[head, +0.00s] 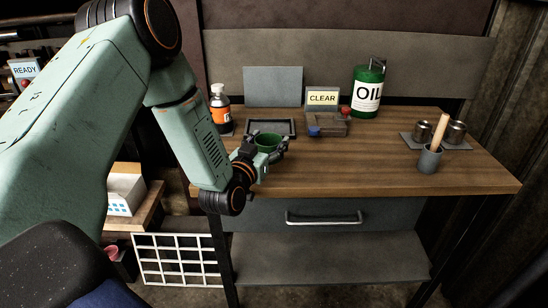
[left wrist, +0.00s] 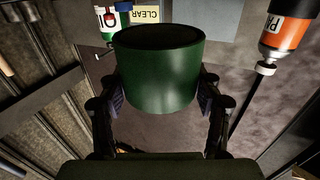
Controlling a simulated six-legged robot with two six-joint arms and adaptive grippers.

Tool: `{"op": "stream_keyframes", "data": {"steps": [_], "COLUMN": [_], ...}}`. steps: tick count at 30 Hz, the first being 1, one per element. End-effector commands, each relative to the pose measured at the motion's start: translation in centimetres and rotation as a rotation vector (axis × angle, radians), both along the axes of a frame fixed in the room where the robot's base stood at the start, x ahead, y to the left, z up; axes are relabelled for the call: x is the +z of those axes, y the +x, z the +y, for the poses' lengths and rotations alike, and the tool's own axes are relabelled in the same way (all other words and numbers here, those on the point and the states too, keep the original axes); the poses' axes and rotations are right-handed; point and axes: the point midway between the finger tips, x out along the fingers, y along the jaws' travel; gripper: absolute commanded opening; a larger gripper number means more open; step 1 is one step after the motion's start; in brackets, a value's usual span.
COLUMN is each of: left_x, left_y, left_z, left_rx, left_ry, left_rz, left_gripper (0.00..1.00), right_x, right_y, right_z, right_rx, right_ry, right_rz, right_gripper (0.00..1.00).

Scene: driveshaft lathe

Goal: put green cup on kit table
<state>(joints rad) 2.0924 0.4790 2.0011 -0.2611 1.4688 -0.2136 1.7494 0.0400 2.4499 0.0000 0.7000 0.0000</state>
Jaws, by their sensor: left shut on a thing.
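The green cup (head: 267,140) is held upright in my left gripper (head: 264,149), over the left part of the wooden table (head: 350,175). In the left wrist view the green cup (left wrist: 158,70) sits between the two fingers (left wrist: 162,98), one pressed to each side. The gripper is shut on it. The gripper hides the cup's lower part in the head view, so I cannot tell whether its base touches the table. My right gripper is not in view.
A dark tray (head: 285,127) lies just behind the cup. A grey cup with a wooden handle (head: 430,158) stands right. The front middle is bare.

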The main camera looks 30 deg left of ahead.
Motion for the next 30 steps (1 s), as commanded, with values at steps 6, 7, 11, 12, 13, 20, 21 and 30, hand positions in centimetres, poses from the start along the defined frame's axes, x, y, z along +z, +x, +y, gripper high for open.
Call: {"op": "stream_keyframes", "data": {"steps": [6, 7, 11, 12, 13, 20, 21, 30], "left_x": [-2.1, -2.5, -4.0, -4.0, -3.9, -4.0, -4.1, -4.1], "left_y": [0.0, 0.0, 0.0, 0.0, 0.0, 0.0, 0.0, 0.0], "left_z": [0.0, 0.0, 0.0, 0.0, 0.0, 0.0, 0.0, 0.0], "left_rx": [-0.001, -0.001, -0.001, 0.000, 0.000, 0.000, 0.000, 0.000], "left_ry": [0.002, 0.002, 0.001, 0.000, 0.000, 0.000, 0.000, 0.000], "left_rz": [0.000, 0.000, -0.001, -0.002, -0.003, -0.002, -0.002, -0.002], "left_gripper": [0.33, 0.33, 0.33, 0.33, 0.33, 0.33, 0.33, 0.86], "right_x": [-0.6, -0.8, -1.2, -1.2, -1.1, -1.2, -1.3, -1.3], "right_y": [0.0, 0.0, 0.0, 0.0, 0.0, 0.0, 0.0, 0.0], "right_z": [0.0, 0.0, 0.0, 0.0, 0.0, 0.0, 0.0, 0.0], "right_rx": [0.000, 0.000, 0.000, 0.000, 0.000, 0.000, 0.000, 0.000], "right_ry": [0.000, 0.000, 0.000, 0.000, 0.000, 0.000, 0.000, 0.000], "right_rz": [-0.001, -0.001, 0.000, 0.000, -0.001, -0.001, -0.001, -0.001], "right_gripper": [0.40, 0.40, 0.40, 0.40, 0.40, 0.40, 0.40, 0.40]}}
